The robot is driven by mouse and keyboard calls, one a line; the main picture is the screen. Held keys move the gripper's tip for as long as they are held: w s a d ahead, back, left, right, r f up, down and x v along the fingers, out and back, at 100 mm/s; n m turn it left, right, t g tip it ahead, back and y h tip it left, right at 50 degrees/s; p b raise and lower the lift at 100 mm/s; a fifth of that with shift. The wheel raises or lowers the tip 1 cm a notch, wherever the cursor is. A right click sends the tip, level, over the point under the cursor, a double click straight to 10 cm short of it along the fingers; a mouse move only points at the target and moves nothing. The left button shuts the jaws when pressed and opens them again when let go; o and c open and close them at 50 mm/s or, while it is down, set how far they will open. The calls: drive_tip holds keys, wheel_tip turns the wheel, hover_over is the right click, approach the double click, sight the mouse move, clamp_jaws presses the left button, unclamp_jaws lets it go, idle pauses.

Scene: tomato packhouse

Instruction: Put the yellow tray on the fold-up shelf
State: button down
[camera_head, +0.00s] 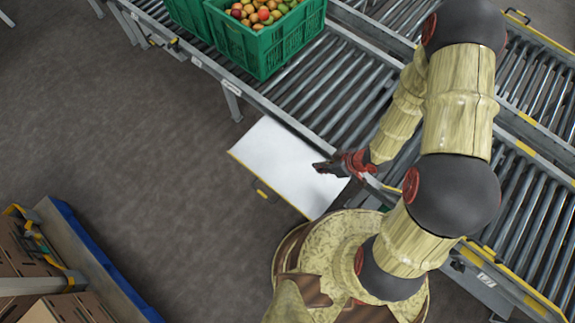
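The fold-up shelf (275,155) is a white panel with yellow trim along its outer edge. It sticks out from the side of the roller conveyor and appears raised flat, with nothing seen lying on it. My gripper (324,168) is over the right part of the shelf, its dark fingers pointing left. The fingers are too small and dark to tell whether they are open or shut, and no object shows in them. I see no yellow tray in this view; my arm hides part of the conveyor.
The roller conveyor (345,85) runs diagonally behind the shelf. A green crate (265,50) of tomatoes stands on it, with another green crate beside it. Brown boxes (85,308) and a blue-edged pallet (100,258) are at lower left. The floor (130,130) left of the shelf is clear.

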idle(0.3)
drive_tip(key=s+d+f+m+g+h, duration=0.1)
drive_tip(key=s+d+f+g+h, duration=0.1)
drive_tip(key=s+d+f+h, duration=0.3)
drive_tip(key=w+d+r+m+g+h, duration=0.1)
drive_tip(key=d+r+m+h, duration=0.3)
drive_tip(key=d+r, duration=1)
drive_tip(key=s+a+r+m+t+y, duration=0.1)
drive_tip(key=a+r+t, duration=0.1)
drive_tip(key=r, duration=1)
drive_tip(key=s+a+r+m+t+y, duration=0.1)
drive_tip(key=a+r, duration=0.3)
drive_tip(key=r, duration=0.9)
drive_tip(key=s+a+r+m+t+y, duration=0.1)
drive_tip(key=a+r+m+t, duration=0.1)
drive_tip(key=r, duration=1.1)
drive_tip(key=shift+a+m+t, duration=0.4)
drive_tip(key=shift+a+t, duration=0.2)
drive_tip(key=shift+a, duration=0.5)
drive_tip(key=shift+s+d, duration=0.1)
